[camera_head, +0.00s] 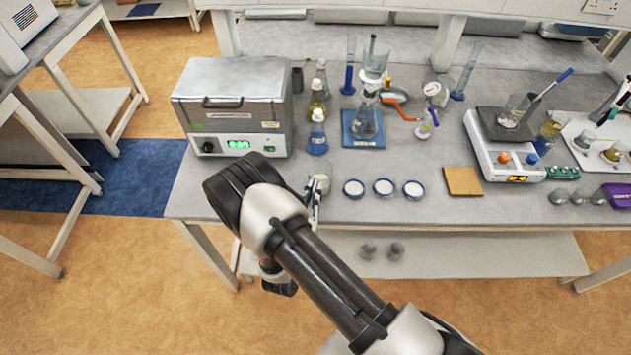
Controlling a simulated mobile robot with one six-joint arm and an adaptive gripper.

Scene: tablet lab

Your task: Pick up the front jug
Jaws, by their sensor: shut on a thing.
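A small clear jug with pale contents (323,183) is at the front edge of the bench, left of the white dishes. My gripper (316,190) is at this jug, shut on it, with my arm coming up from the lower right. My arm's wrist hides part of the bench front to the left. The jug looks upright; I cannot tell whether its base touches the bench.
Three round white dishes (384,187) sit just right of the jug. A grey oven (236,105) stands behind left, with flasks (318,138) beside it. A flask on a blue stand (364,130), a cork mat (463,181) and a balance (500,150) are further right.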

